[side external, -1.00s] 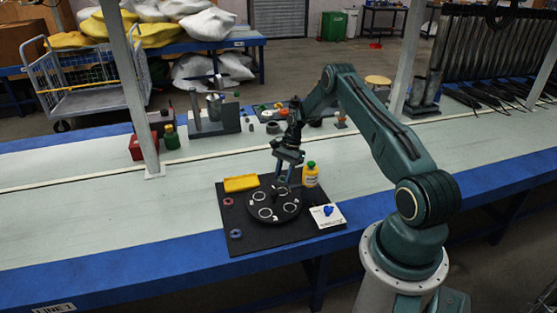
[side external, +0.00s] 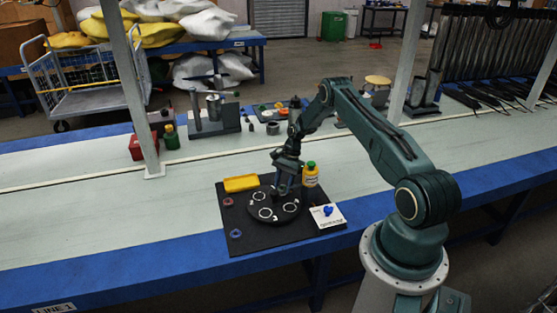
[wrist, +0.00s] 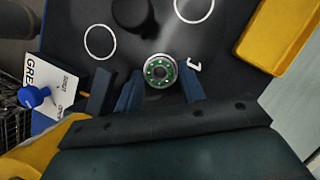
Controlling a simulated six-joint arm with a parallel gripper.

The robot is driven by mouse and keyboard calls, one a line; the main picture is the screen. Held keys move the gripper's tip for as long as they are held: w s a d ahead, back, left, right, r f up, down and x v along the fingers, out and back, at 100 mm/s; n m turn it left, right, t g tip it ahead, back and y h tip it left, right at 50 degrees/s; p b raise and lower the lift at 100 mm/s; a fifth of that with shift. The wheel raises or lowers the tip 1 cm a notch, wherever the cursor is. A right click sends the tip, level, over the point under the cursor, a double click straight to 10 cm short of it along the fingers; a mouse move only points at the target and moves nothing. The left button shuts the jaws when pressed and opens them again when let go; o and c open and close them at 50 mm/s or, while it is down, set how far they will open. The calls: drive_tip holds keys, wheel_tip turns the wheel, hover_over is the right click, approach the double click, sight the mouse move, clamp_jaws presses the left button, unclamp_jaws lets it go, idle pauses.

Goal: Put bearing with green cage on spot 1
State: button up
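The bearing with green cage (wrist: 161,70) shows in the wrist view as a metal ring with green inside, lying flat over the dark round disc (wrist: 160,29). A white number mark, apparently a 1, is just right of it. My gripper (wrist: 162,69) has its blue fingers on either side of the bearing, with what look like narrow gaps. In the side view my gripper (side external: 285,190) points down at the disc's far side (side external: 263,221); the bearing is mostly hidden there. Any circle under the bearing is covered.
White ring outlines (side external: 265,213) mark other spots on the disc. A red ring (side external: 228,201) and a blue ring (side external: 236,233) lie on the black mat. A yellow tray (side external: 241,183), a yellow bottle (side external: 310,175) and a white card with a blue object (side external: 328,211) stand close around the disc.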

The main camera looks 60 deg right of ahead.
drive_tip(key=shift+r, duration=0.15)
drive_tip(key=v, duration=1.2)
idle(0.7)
